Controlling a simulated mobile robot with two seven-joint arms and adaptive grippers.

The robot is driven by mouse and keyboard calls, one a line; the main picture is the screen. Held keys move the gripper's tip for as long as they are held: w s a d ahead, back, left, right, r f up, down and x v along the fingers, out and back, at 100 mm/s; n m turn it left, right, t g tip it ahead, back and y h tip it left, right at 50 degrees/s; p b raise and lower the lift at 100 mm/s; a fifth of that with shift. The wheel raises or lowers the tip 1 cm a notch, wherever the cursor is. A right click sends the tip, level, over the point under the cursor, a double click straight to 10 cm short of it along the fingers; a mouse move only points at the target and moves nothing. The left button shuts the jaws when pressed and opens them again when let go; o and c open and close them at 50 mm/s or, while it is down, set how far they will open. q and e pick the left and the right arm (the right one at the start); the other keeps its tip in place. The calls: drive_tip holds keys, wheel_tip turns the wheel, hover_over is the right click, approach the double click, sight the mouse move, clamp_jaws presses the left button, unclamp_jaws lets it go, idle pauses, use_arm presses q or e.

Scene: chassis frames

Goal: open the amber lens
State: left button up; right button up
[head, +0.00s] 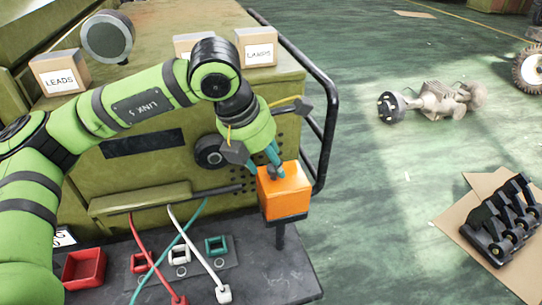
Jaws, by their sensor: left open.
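The amber lens (286,192) is an orange, box-shaped cover on a dark base, on a short post at the right edge of the dark shelf. My left gripper (268,168) reaches down over it from above and to the left. Its teal fingertips are at the lens's upper left edge; I cannot tell whether they touch it. The gripper is open. The lens looks closed, and its inside is hidden. My right gripper is out of view.
The dark shelf (265,275) holds a red bin (84,268), sockets and red, white and teal leads. A black rail (328,120) runs right of the green machine (150,175). Boxes labelled LEADS (60,74) and LAMPS (257,47) stand on top. Metal parts lie on the floor.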

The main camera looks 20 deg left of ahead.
use_arm(q)
drive_tip(key=shift+x, duration=0.95)
drive_tip(key=shift+w+f, duration=0.15)
drive_tip(key=shift+w, duration=0.25)
drive_tip(key=shift+s, duration=0.2)
drive_tip(key=c, duration=0.4)
clamp_jaws()
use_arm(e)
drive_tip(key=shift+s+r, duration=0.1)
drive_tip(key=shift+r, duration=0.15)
use_arm(q)
drive_tip(key=shift+r, duration=0.2)
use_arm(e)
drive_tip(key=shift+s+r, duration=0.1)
